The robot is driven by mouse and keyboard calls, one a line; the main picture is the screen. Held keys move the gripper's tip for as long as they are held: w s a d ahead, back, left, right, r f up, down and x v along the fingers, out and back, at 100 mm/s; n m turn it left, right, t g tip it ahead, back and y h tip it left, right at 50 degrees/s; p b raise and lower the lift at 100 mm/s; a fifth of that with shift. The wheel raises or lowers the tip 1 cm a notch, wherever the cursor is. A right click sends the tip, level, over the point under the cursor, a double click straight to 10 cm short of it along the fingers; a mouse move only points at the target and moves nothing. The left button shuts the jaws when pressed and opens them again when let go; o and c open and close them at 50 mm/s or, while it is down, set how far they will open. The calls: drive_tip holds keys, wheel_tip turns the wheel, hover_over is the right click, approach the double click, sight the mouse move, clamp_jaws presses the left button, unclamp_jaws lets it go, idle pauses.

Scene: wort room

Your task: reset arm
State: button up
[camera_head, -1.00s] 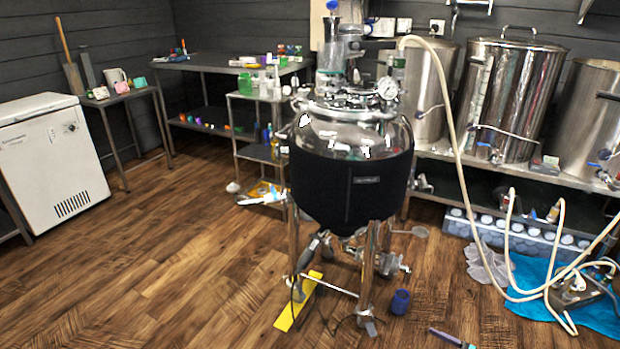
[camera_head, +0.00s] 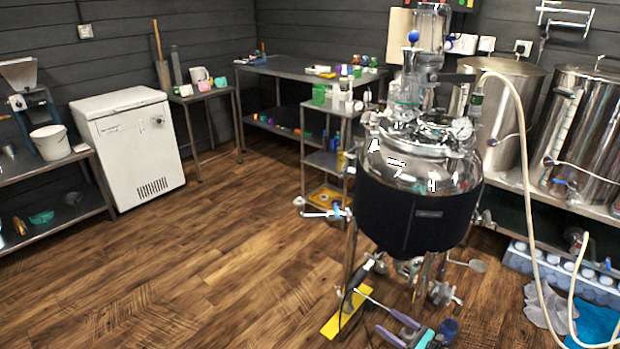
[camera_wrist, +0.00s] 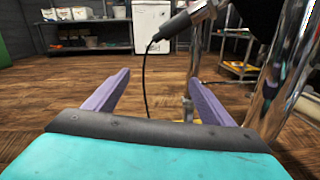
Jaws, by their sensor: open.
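My gripper (camera_head: 385,319) is low at the bottom of the head view, in front of the legs of the jacketed glass vessel (camera_head: 412,215). Its two purple fingers are spread apart. A metal leg of the vessel (camera_wrist: 285,75) rises close to the right of the fingers.
A white chest freezer (camera_head: 135,150) stands at the back left. Steel tanks (camera_head: 500,110) and pale hoses (camera_head: 527,170) fill the right. The wooden floor (camera_head: 220,265) on the left is clear.

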drive_tip(key=w+a+r+m+h+p, duration=0.3)
drive_tip(key=a+r+m+h+p, duration=0.35)
drive_tip(key=a+m+h, duration=0.6)
drive_tip(key=s+d+f+m+g+h+p, duration=0.15)
drive_tip(key=s+m+g, duration=0.35)
drive_tip(key=s+m, duration=0.6)
drive_tip(key=s+d+f+m+g+h+p, duration=0.1)
drive_tip(key=s+f+m+g+p, duration=0.3)
drive_tip(key=s+m, duration=0.75)
drive_tip(key=s+a+r+m+g+y+b, duration=0.1)
drive_tip(key=s+m+g, duration=0.3)
drive_tip(key=s, duration=0.6)
drive_tip(key=s+a+r+m+g+y+b, duration=0.1)
drive_tip(key=s+a+r+m+g, duration=0.1)
drive_tip(key=s, duration=0.9)
drive_tip(key=r+m+g, duration=0.1)
drive_tip(key=m+g, duration=0.1)
drive_tip(key=g, duration=0.1)
drive_tip(key=shift+s+a+r+m, duration=0.2)
drive_tip(key=shift+r+m, duration=0.1)
drive_tip(key=shift+r, duration=0.1)
